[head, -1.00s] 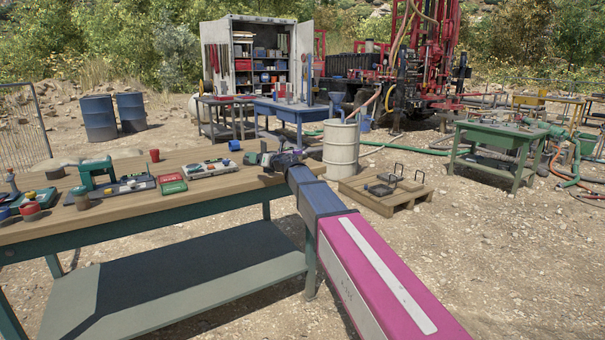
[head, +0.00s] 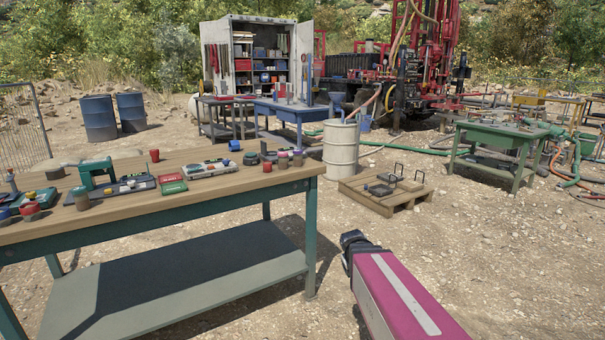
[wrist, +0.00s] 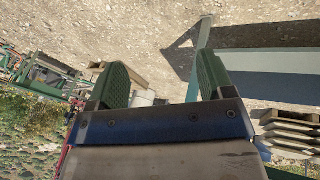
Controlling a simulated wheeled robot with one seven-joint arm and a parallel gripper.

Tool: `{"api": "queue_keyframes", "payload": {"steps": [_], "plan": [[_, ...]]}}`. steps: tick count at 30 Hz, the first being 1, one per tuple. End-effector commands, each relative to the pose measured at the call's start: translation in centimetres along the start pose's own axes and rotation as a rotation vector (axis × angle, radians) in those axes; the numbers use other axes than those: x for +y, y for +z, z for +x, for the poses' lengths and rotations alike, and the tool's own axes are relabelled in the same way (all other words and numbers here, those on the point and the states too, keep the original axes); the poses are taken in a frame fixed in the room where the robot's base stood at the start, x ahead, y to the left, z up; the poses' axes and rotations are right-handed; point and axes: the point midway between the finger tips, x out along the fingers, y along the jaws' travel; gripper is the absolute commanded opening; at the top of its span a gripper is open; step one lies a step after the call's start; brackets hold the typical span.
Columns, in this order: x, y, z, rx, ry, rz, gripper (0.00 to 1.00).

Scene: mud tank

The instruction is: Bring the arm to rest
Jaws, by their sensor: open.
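My arm (head: 400,295) shows in the head view as a pink link with a pale stripe, at the lower right, off the bench's right end. Its dark far end is near the picture's middle, and the gripper is hidden in that view. In the wrist view my gripper (wrist: 162,80) has two green ridged fingers wide apart. It is open, with nothing between them but gravel ground and a small pale shape behind.
The wooden-topped workbench (head: 225,187) stands left of my arm, with several tools and small jars on it. A pale barrel (head: 341,148) and a wooden pallet (head: 395,200) stand beyond. The gravel to the right is clear.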

Motion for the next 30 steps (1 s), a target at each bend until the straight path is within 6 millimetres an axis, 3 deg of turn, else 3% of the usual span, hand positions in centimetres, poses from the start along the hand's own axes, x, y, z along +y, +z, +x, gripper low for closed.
{"api": "queue_keyframes", "payload": {"steps": [1, 3, 7, 30], "plan": [[-1.0, 3.1, -0.1, -0.073, -0.062, 0.073, 0.74], [-2.3, 6.1, -0.2, -0.165, -0.142, 0.164, 0.74], [-4.2, 9.5, -0.8, -0.285, -0.244, 0.27, 0.74], [-4.2, 9.5, -0.8, -0.285, -0.244, 0.27, 0.74]]}}
